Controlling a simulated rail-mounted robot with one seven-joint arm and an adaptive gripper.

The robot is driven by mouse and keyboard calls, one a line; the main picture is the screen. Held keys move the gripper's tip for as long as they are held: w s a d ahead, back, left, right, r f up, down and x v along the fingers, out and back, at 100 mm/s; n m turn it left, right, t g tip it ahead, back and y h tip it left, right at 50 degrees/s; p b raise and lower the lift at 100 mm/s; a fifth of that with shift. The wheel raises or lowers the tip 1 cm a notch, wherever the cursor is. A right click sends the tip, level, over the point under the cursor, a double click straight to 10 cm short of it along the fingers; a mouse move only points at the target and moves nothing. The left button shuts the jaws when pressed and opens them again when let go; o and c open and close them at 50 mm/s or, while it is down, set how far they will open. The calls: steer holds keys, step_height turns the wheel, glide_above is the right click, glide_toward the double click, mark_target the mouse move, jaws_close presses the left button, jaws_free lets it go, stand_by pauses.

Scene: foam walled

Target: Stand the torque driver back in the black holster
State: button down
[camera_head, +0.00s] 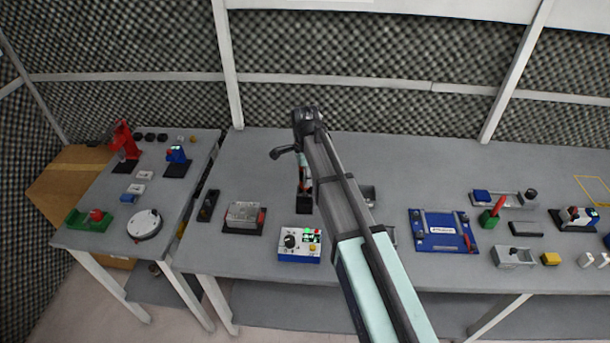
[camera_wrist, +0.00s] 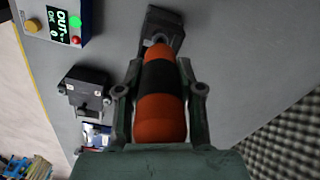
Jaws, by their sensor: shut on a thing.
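The torque driver (camera_wrist: 160,95) has an orange body with a black band. It fills the space between the fingers of my gripper (camera_wrist: 160,92), which is shut on it. In the head view a little of the driver (camera_head: 307,184) shows orange beside my arm, below my gripper (camera_head: 303,165). The black holster (camera_head: 304,204) stands on the bench just below the driver; in the wrist view the holster (camera_wrist: 166,22) lies beyond the driver's far end. The driver's tip is hidden, so I cannot tell whether it is in the holster or above it.
A blue and white control box (camera_head: 299,246) with a lit display stands close in front of the holster. A grey and red device on a black base (camera_head: 244,217) is to the left. A blue tray (camera_head: 442,231) lies to the right. Bare bench surrounds the holster's back.

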steer(key=shift+f+b, duration=0.85)
steer(key=shift+f, duration=1.3)
steer(key=c, duration=0.7)
jaws_free()
steer(key=shift+o, duration=0.2)
step_height(320, 180, up, 12)
steer(key=shift+r, duration=0.1)
